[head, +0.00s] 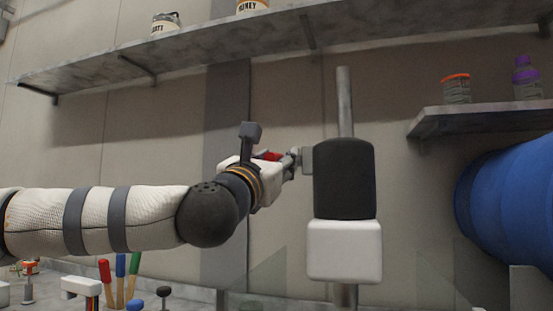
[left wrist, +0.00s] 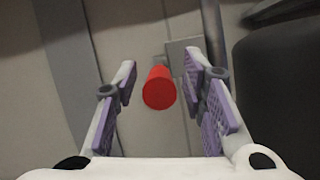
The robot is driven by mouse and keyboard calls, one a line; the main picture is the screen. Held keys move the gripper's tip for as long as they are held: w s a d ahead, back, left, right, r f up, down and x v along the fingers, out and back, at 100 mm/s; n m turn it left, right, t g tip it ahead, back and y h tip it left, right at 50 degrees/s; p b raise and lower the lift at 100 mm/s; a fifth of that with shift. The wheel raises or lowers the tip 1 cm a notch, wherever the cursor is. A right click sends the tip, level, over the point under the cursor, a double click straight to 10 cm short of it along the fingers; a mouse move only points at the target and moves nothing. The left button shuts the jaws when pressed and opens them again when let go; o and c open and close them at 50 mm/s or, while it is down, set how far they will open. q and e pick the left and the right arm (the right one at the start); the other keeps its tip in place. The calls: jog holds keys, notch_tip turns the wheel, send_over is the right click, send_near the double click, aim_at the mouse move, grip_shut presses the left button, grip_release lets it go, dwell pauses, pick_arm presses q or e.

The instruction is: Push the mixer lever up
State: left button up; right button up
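The mixer has a black upper body (head: 344,180) and a white lower part (head: 344,250) on a vertical metal rod (head: 345,100). My left gripper (head: 293,160) is at the left side of the black body, in front of the wall. In the left wrist view, a red knob (left wrist: 159,88), which looks like the lever's end, lies between the two fingers. The fingers (left wrist: 158,90) are spread, with a gap on each side of the knob. In the head view only a bit of red (head: 268,156) shows at the gripper. My right gripper is not in view.
A long shelf (head: 200,62) with jars runs above the arm. A small shelf (head: 480,120) with an orange-lidded jar and a purple-capped bottle is at right, above a blue barrel (head: 510,200). Colored-handled tools (head: 120,280) stand on the counter at lower left.

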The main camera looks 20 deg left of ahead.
pick_arm(q)
jog(key=shift+w+r, duration=0.15)
jog(key=shift+w, duration=0.1)
grip_shut()
notch_tip(320, 180, up, 6)
jog(key=g, duration=0.4)
jog(key=shift+w, duration=0.15)
jog(key=shift+w+r+g, duration=0.45)
jog(key=shift+r+g, duration=0.3)
jog(key=shift+r, duration=0.1)
jog(key=shift+w+r+g, duration=0.4)
jog(key=shift+r+g, duration=0.35)
jog(key=shift+r, duration=0.1)
grip_release()
jog(key=shift+w, duration=0.1)
